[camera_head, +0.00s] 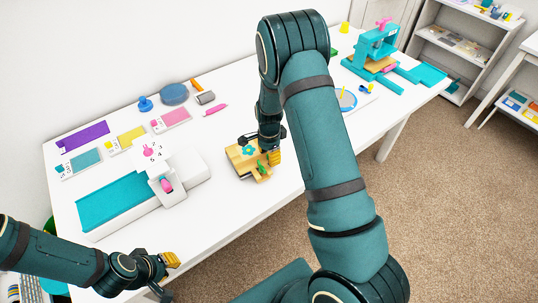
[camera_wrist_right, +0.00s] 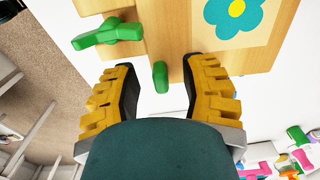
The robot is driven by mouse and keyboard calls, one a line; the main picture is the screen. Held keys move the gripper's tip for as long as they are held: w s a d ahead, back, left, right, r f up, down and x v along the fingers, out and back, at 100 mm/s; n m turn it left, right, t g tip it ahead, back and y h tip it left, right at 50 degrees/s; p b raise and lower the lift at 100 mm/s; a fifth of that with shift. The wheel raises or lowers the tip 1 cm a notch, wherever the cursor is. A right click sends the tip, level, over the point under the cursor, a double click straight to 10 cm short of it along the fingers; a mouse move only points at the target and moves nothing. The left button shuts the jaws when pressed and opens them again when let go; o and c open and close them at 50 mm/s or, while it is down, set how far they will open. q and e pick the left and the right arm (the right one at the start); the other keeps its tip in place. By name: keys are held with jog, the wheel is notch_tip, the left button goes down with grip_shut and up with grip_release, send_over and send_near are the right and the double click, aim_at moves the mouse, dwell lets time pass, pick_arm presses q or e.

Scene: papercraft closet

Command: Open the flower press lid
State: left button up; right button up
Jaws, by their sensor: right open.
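The flower press (camera_head: 236,160) is a small wooden block with a blue flower and green fittings, on the white table in the head view. In the right wrist view its lid (camera_wrist_right: 262,42) shows a blue flower on a pale panel, with a green wing-shaped handle (camera_wrist_right: 108,32) and a green peg (camera_wrist_right: 160,77) at its edge. My right gripper (camera_head: 272,157) is at the press, with its fingers open on either side of the green peg (camera_wrist_right: 160,90); contact cannot be told. My left gripper (camera_head: 170,262) hangs near the table's front left edge, away from the press.
A white and teal die-cutting machine (camera_head: 185,185) stands left of the press. Paper packs, a blue pad (camera_head: 174,94) and rollers lie behind. A teal press machine (camera_head: 375,50) stands at the far right end. The table (camera_head: 240,215) is clear in front of the flower press.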

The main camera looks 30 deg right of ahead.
grip_shut()
dwell(0.4)
